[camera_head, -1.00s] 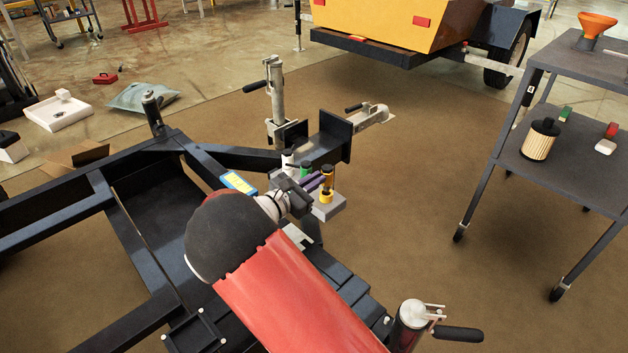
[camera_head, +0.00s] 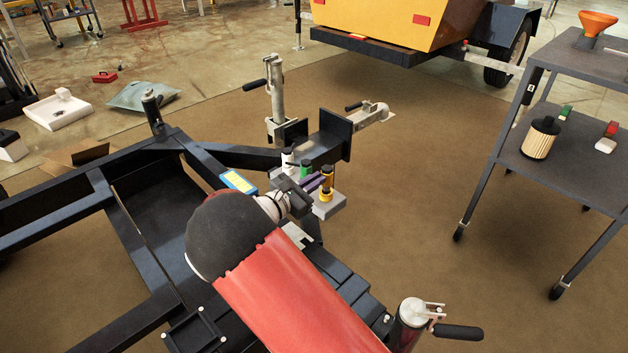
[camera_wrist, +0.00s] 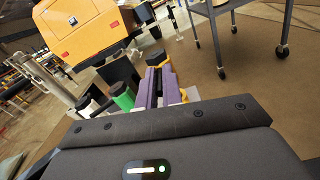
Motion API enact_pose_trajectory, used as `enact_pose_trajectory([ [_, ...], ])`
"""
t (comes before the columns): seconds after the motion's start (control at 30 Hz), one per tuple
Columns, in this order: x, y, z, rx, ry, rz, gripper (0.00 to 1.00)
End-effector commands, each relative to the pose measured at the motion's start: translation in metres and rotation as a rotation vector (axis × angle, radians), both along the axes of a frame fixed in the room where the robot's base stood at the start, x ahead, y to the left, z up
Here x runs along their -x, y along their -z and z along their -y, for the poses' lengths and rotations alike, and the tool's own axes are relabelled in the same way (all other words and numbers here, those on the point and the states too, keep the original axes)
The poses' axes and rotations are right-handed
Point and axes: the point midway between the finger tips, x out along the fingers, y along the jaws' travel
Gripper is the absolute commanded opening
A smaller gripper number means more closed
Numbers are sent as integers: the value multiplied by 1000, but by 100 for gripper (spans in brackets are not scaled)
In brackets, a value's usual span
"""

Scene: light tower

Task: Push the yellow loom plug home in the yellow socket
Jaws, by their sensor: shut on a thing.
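The yellow loom plug (camera_head: 327,181), with a dark top, stands upright at the right end of the grey block. The yellow socket (camera_head: 325,196) is directly below it; whether a gap is left between them is too small to tell. My gripper (camera_head: 322,181) reaches in from the left with purple fingers shut on the yellow plug. In the wrist view my fingers (camera_wrist: 160,86) lie close together, and yellow (camera_wrist: 183,95) shows just past them; they hide most of the plug.
A green plug (camera_head: 305,169) and a white plug (camera_head: 288,160) stand left of the yellow one on the grey block (camera_head: 329,208). Dark frame beams (camera_head: 235,156) and a jack post (camera_head: 277,95) stand close by. A grey cart (camera_head: 570,165) is at right, with open floor between.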

Motion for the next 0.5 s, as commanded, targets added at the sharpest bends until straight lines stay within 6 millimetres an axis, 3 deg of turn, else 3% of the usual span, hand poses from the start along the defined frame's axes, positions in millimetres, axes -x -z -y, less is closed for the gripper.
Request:
enact_pose_trajectory([
  [0.5, 0, 14, 0, 1, 0, 0, 0],
])
